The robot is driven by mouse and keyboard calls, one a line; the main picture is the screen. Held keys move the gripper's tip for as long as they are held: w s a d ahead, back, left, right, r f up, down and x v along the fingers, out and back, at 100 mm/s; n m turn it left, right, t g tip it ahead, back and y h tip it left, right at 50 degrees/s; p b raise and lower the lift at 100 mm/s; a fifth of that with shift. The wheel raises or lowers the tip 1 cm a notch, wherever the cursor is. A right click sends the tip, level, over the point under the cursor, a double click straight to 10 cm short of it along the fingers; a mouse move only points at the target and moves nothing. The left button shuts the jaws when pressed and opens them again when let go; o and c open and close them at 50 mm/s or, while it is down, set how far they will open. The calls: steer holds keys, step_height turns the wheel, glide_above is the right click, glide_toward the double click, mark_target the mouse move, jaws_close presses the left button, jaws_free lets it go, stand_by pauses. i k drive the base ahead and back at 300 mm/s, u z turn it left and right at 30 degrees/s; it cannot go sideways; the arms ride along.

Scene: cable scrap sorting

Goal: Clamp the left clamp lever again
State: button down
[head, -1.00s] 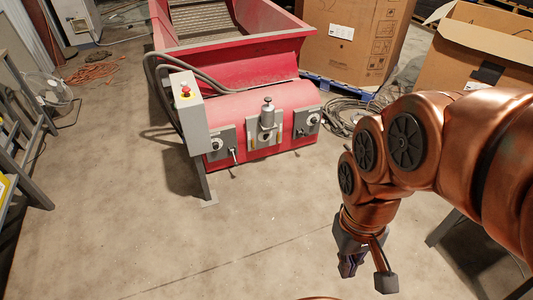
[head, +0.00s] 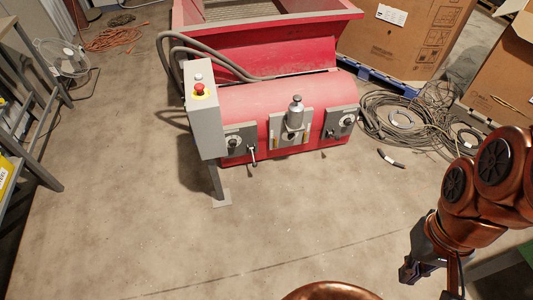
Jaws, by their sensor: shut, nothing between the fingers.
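The left clamp lever (head: 253,156) is a small dark handle with a pale tip. It hangs roughly downward at the left clamp plate (head: 238,141) on the front of the red machine (head: 272,108). A matching right clamp plate (head: 341,122) with a black lever sits at the machine's right end. My gripper (head: 408,274) is at the lower right, well apart from the machine and the lever. It points down, shut and empty.
A grey control box (head: 203,122) with a red button stands just left of the left clamp, on a leg with a foot plate (head: 221,200). Coiled cables (head: 400,118) and cardboard boxes (head: 395,35) lie at the right. The floor (head: 270,225) before the machine is clear.

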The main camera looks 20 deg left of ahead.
mark_target(254, 164)
steer(key=u, duration=0.3)
steer(key=i, duration=0.7)
steer(key=u, duration=1.2)
steer(key=i, duration=0.35)
steer(key=u, duration=0.3)
